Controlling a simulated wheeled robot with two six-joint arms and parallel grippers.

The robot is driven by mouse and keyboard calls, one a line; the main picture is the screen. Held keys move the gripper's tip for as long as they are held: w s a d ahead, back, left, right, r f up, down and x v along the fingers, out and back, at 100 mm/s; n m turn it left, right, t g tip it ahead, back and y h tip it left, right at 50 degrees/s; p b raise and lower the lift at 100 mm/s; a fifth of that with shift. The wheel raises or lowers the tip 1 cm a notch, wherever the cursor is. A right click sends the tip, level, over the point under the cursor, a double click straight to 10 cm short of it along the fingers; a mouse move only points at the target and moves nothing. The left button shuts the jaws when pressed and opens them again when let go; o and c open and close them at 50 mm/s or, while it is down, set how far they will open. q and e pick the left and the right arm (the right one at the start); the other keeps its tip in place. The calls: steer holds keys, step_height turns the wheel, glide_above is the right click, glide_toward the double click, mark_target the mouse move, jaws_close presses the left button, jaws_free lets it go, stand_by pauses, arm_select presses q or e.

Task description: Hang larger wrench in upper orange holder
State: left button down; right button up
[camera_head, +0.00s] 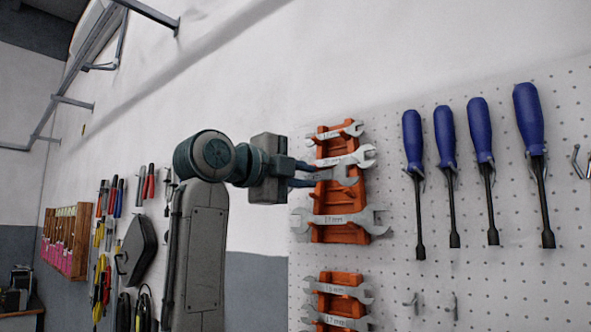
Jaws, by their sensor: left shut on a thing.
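The upper orange holder (322,203) is mounted on the white pegboard. My left gripper (310,175) is shut on a grey open-ended wrench (345,176) in front of the middle of this holder. The held wrench's right jaw shows; its left part is hidden by the fingers. Just above it a wrench (348,158) sits in the holder, and a smaller wrench (340,132) sits at the top. A large wrench (340,219) lies across the holder's lower part. I cannot tell whether the held wrench touches the holder. My right gripper is not in view.
A lower orange holder (340,303) carries more wrenches. Several blue-handled screwdrivers (480,130) hang to the right. Pliers and other tools (105,235) hang on the wall at the left. Bare pegboard lies between the upper holder and the screwdrivers.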

mark_target(311, 178)
arm_select(q)
steer(key=shift+p+x, duration=0.3)
steer(key=shift+x, duration=0.5)
steer(key=shift+w, duration=0.25)
steer(key=shift+p+x, duration=0.65)
steer(key=shift+x, duration=0.4)
steer(key=shift+w+d+p, duration=0.15)
steer(key=shift+w+p, duration=0.15)
steer(key=shift+w, duration=0.05)
steer(key=shift+w+d+f+b, duration=0.3)
steer(key=shift+w+d+f, duration=0.2)
steer(key=shift+w+f, duration=0.25)
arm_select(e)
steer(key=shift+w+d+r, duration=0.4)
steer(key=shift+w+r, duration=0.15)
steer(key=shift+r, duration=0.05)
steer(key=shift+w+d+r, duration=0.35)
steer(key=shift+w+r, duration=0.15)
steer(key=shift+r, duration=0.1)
arm_select(q)
steer(key=shift+f, duration=0.1)
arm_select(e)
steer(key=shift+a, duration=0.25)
